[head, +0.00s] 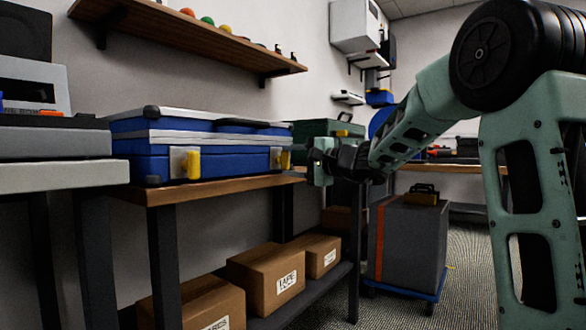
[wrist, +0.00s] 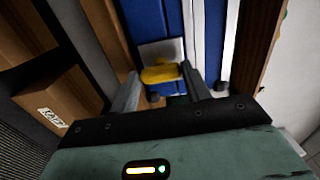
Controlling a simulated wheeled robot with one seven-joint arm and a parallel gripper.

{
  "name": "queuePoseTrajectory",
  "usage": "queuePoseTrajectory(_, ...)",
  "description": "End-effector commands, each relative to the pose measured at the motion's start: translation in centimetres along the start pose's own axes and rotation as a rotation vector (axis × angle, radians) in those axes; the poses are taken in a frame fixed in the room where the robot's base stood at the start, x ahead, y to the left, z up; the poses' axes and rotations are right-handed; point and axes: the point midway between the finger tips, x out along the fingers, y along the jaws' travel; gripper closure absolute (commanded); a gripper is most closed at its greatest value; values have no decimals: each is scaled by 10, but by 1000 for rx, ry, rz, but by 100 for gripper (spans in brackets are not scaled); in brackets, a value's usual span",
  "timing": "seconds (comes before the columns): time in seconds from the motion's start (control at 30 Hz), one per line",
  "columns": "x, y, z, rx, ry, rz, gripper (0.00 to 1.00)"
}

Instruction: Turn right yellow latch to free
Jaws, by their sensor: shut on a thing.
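A closed blue case (head: 230,151) with pale metal trim lies on the wooden workbench in the head view. Its left yellow latch (head: 193,164) and its right yellow latch (head: 284,160) are on the front face. My gripper (head: 312,165) is at the case's right front end, by the right latch. In the wrist view, the right yellow latch (wrist: 160,74) sits on its pale plate against the blue case (wrist: 146,20). My gripper (wrist: 158,92) is shut on this latch, with a finger on either side. The finger contact is partly hidden.
The workbench edge (head: 215,190) runs under the case. Cardboard boxes (head: 270,275) stand on the shelf below. A grey cart (head: 405,245) stands on the floor to the right. A wall shelf (head: 190,35) hangs above.

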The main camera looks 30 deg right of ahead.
Motion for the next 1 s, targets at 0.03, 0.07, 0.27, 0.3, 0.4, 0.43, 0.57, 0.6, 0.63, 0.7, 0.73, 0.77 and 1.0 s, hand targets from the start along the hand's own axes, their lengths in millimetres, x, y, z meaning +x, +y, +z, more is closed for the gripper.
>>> queuePoseTrajectory(0.03, 0, 1, 0, -4, 0, 3, 76)
queuePoseTrajectory(0.07, 0, 1, 0, -4, 0, 3, 76)
queuePoseTrajectory(0.27, 0, 1, 0, -5, 0, 3, 76)
queuePoseTrajectory(0.3, 0, 1, 0, -5, 0, 3, 76)
queuePoseTrajectory(0.4, 0, 1, 0, -4, 0, 3, 36)
queuePoseTrajectory(0.43, 0, 1, 0, -4, 0, 3, 31)
queuePoseTrajectory(0.57, 0, 1, 0, -4, 0, 2, 31)
queuePoseTrajectory(0.6, 0, 1, 0, -4, 0, 2, 31)
queuePoseTrajectory(0.63, 0, 0, 0, -4, 0, 2, 31)
queuePoseTrajectory(0.7, 0, 0, 0, -3, 0, 1, 31)
queuePoseTrajectory(0.73, -1, 0, 0, -3, 0, 1, 31)
queuePoseTrajectory(0.77, -2, 0, 0, -4, 0, 1, 31)
queuePoseTrajectory(1.0, -37, -3, -1, -4, 3, 2, 31)
